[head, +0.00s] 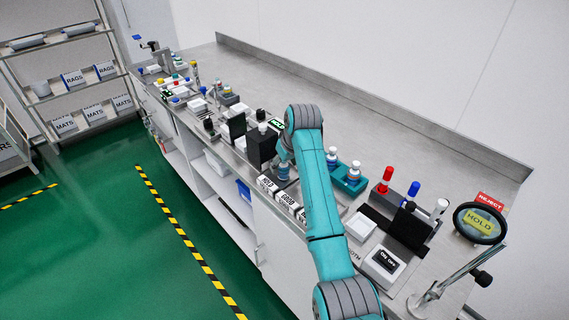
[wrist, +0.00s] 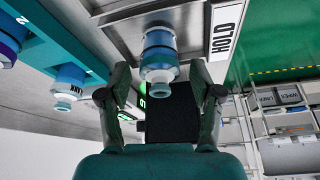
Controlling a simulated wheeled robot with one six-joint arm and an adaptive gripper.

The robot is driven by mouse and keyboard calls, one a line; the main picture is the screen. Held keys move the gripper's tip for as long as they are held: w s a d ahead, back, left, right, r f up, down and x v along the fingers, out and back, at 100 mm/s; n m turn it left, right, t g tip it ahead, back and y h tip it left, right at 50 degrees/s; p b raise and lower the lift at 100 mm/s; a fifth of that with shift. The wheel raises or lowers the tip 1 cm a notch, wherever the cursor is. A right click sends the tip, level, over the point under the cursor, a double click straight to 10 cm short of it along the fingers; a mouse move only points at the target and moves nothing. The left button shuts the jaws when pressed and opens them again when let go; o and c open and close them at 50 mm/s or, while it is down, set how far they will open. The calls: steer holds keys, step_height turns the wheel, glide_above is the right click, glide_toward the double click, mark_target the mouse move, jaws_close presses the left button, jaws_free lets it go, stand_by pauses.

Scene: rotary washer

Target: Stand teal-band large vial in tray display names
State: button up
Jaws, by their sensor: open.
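A large vial with a teal-blue band and white cap (wrist: 159,55) stands in a metal tray whose front label reads HOLD (wrist: 222,38). My gripper (wrist: 160,84) is open, with one finger on each side of the vial; I cannot tell whether they touch it. In the head view the vial (head: 283,172) shows just beside my gripper, partly hidden by my arm. The HOLD label (head: 265,184) is the leftmost of the tray labels, with a GOOD label (head: 287,200) to its right. A small display with green text (head: 277,123) seems to read HOLD.
A teal rack (head: 352,187) holds other vials on the right; it also shows in the wrist view (wrist: 82,50). A black box (head: 262,145) stands left of my gripper. A round magnifier (head: 480,223) stands at the right. Small equipment crowds the far left bench.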

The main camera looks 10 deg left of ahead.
steer(key=v, duration=1.2)
steer(key=shift+r, duration=0.2)
steer(key=shift+a, duration=0.1)
